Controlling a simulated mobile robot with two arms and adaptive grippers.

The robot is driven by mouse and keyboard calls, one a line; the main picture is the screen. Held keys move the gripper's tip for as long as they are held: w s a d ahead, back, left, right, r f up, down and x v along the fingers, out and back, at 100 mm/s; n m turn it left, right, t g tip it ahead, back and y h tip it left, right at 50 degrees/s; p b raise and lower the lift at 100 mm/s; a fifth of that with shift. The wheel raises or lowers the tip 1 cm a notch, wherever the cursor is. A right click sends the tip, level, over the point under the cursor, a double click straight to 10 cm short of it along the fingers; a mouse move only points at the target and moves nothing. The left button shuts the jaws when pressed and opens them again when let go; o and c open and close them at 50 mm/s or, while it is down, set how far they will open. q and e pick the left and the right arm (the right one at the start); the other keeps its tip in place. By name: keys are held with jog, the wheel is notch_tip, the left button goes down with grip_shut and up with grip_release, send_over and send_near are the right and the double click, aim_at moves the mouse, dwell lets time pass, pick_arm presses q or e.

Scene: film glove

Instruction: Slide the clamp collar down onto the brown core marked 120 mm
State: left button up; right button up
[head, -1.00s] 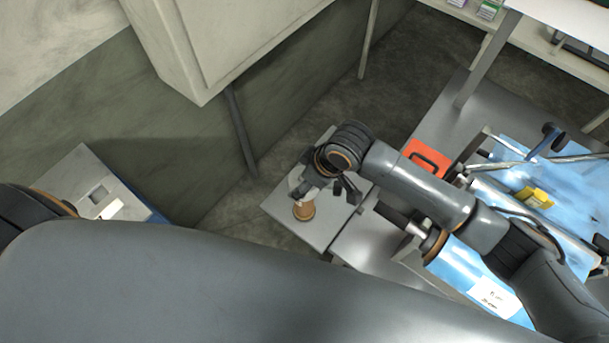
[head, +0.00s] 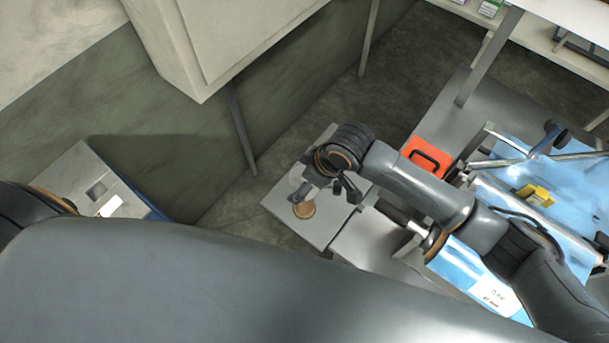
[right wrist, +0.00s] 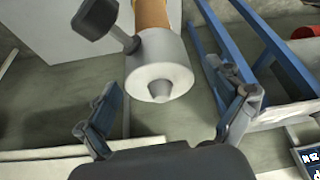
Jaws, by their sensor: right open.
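A brown core (head: 304,211) stands on a small grey table in the head view, just below my right gripper. The core also shows in the right wrist view (right wrist: 152,14), with a pale grey clamp collar (right wrist: 160,66) around its end. The collar has a dark knob (right wrist: 95,18) on a side stem and a small cone at its centre. My right gripper (head: 322,182) is open; in the right wrist view its fingers (right wrist: 172,115) are spread, and the collar lies beyond them. No 120 mm mark can be read. My left gripper is out of view.
The small grey table (head: 330,225) has bare room around the core. A red case (head: 427,157) and blue film with metal rods (head: 500,190) lie to the right. A wall cabinet (head: 225,45) hangs behind, and another table (head: 85,165) stands left.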

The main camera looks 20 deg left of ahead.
jog(key=v, duration=1.2)
jog(key=shift+s, duration=0.1)
